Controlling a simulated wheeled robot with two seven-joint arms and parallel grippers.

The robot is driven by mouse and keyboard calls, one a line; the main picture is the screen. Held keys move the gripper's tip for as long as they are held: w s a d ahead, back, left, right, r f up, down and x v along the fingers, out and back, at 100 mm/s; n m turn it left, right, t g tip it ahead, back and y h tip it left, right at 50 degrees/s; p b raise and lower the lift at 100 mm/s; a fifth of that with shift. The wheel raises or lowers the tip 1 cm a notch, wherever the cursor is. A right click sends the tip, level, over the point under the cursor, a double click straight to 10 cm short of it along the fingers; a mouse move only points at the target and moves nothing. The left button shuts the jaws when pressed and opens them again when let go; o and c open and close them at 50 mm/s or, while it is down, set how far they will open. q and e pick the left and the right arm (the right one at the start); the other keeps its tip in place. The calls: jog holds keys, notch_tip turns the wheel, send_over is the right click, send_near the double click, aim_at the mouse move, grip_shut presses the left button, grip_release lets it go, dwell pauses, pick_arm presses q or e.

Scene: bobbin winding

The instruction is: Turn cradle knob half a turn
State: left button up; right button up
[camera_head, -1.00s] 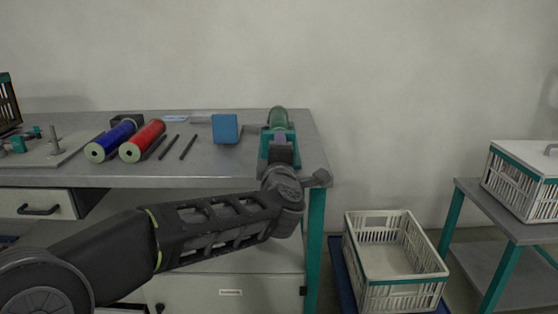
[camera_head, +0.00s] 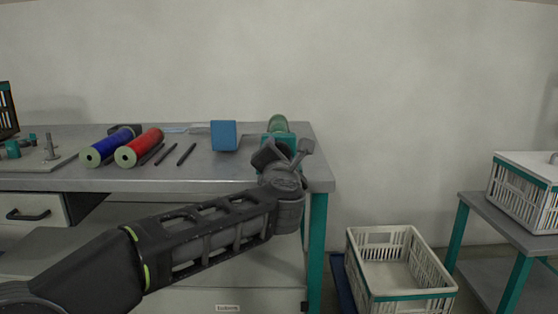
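A teal cradle (camera_head: 291,137) with a green cylinder (camera_head: 278,124) stands near the right end of the grey workbench. My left arm reaches in from the lower left. Its gripper (camera_head: 266,152) is right in front of the cradle and covers most of its lower front. The cradle knob cannot be made out; it seems hidden behind my gripper or wrist. The fingertips are foreshortened and dark, so I cannot tell whether they are open, shut, or touching the knob. My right gripper is not in view.
On the workbench (camera_head: 210,178), a blue block (camera_head: 224,136), two dark rods, a red roll (camera_head: 140,148) and a blue roll (camera_head: 108,147) lie left of the cradle. An empty white crate (camera_head: 398,275) stands lower right. A side table (camera_head: 500,222) holds a lidded basket (camera_head: 525,185).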

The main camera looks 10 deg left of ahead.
pick_arm(q)
jog(key=shift+f, duration=0.1)
dwell(0.4)
jog(key=o, duration=1.4)
jog(key=shift+c, duration=0.2)
jog(key=p+v, duration=0.1)
jog(key=v, duration=0.7)
jog(key=shift+w, duration=0.15)
